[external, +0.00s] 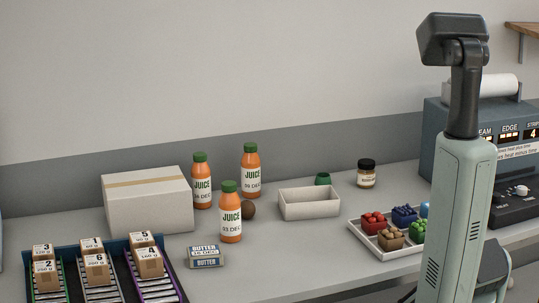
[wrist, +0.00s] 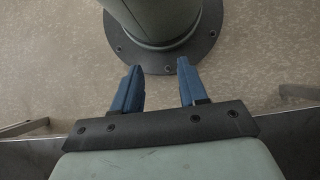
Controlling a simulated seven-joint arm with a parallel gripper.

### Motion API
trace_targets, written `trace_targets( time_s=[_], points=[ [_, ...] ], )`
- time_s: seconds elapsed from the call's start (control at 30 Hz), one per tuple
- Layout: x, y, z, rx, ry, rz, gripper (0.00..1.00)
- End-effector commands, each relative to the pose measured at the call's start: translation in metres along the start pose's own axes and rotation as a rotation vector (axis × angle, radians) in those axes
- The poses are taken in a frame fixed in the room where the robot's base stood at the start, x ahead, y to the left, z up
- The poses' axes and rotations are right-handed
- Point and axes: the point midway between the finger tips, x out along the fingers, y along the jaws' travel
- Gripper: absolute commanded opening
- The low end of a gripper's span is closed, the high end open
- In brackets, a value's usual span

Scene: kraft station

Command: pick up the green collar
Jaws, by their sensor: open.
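The green collar (external: 323,179) is a small dark green ring on the counter in the external view. It sits just behind the right part of a white open bin (external: 309,203), and its lower part is partly hidden by the bin's rim. My gripper (wrist: 160,75) shows in the wrist view with two blue fingers spread apart and nothing between them. It points at the floor and my own round base, away from the counter's objects. The collar does not show in the wrist view. The gripper's fingers are not visible in the external view.
Several juice bottles (external: 230,215), a brown ball (external: 248,210) and a cardboard box (external: 147,202) stand left of the bin. A jar (external: 366,174) stands right of the collar.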

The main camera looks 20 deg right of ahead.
Motion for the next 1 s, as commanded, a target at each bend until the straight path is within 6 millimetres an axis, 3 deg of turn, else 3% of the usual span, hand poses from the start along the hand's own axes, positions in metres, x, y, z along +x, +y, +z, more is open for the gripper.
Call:
trace_targets(
  time_s=[0.27,0.5,0.73,0.87,1.0],
  points=[
    [0.000,0.000,0.000,0.000,0.000,0.000,0.43],
    [0.000,0.000,0.000,0.000,0.000,0.000,0.21],
    [0.000,0.001,-0.001,0.002,0.001,-0.001,0.21],
    [-0.002,0.007,-0.009,0.032,0.018,-0.006,0.21],
    [-0.007,0.027,-0.031,0.114,0.064,-0.019,0.21]
  ],
)
